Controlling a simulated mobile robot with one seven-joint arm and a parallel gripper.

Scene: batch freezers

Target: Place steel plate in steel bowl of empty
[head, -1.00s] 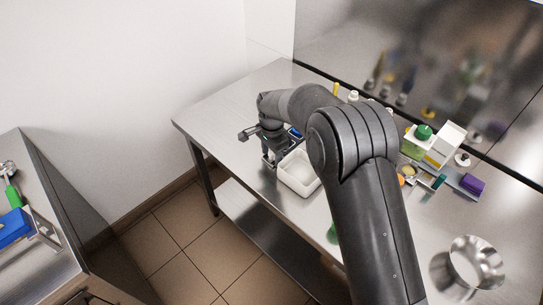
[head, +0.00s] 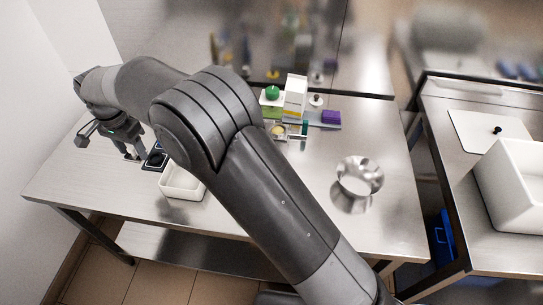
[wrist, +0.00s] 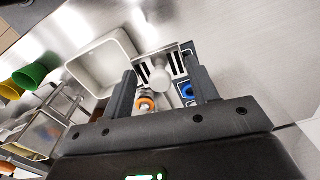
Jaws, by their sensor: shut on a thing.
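My gripper (head: 128,148) is at the left end of the steel table, beside the white bin. In the wrist view its two dark fingers (wrist: 163,91) stand apart with a pale grey slotted flat piece (wrist: 147,61) between them, which appears to be the steel plate. Its exact contact with the fingers is hard to see, and in the head view the piece cannot be made out. The steel bowl (head: 345,188), shiny and flared, stands far to the right of my gripper, near the table's right part. It looks empty.
A white bin (head: 182,193) and a dark caddy (head: 153,158) stand close to my gripper. Boxes, a green-capped container (head: 272,93) and a purple block (head: 331,117) line the back. A second table at right holds a large white tub (head: 515,180). Table around the bowl is clear.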

